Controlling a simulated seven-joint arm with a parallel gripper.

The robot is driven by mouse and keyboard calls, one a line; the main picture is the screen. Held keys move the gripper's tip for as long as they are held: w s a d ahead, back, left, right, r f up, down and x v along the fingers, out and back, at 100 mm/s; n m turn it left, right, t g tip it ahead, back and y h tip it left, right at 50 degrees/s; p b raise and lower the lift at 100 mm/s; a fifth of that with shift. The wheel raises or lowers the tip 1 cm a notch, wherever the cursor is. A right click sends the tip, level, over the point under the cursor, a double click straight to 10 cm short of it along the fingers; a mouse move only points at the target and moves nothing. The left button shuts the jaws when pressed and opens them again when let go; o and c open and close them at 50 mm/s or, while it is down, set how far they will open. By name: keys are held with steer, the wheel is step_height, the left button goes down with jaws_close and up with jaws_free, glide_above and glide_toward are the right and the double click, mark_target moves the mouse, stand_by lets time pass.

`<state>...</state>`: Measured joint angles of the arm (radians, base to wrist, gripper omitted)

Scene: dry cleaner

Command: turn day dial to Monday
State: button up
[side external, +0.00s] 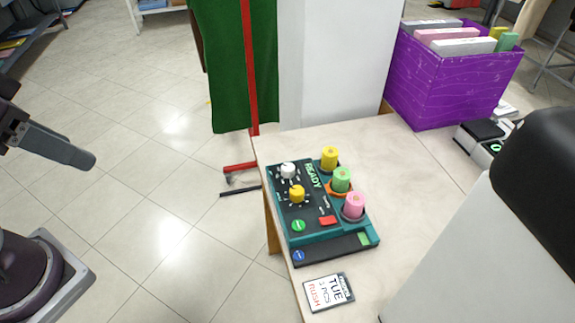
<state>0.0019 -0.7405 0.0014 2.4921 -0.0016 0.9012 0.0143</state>
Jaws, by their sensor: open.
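A dark green control box (308,222), marked READY, lies on the table. It has two knobs on its left side: a white knob (289,170) at the back and a yellow knob (297,194) in front of it, each ringed by small marks. I cannot read the day names or tell where either knob points. A dark and grey part at the left edge appears to be one finger of my gripper (57,145); the rest is cut off by the frame. It is well to the left of the box, apart from it and touching nothing visible.
Yellow (329,157), green (341,180) and pink (355,204) spools stand along the box's right side. A ticket (329,292) reading TUE, 3 PCS, RUSH lies in front. A purple file crate (452,75) stands behind. A white-and-black object (470,255) blocks the right foreground.

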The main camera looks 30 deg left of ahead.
steer(key=w+d+r+m+g, duration=0.1)
steer(key=w+r+m, duration=0.25)
steer(key=w, duration=0.35)
steer(key=m+g, duration=0.4)
steer(key=m, duration=1.7)
glide_above(288, 167)
steer(key=f, duration=2.5)
steer(key=shift+s+a+f, duration=0.1)
steer(key=shift+s+f, duration=0.05)
steer(key=shift+s, duration=0.05)
step_height(288, 167, down, 8)
steer(key=shift+w+r, duration=0.15)
steer(key=shift+r, duration=0.1)
steer(key=shift+c, duration=0.4)
jaws_close()
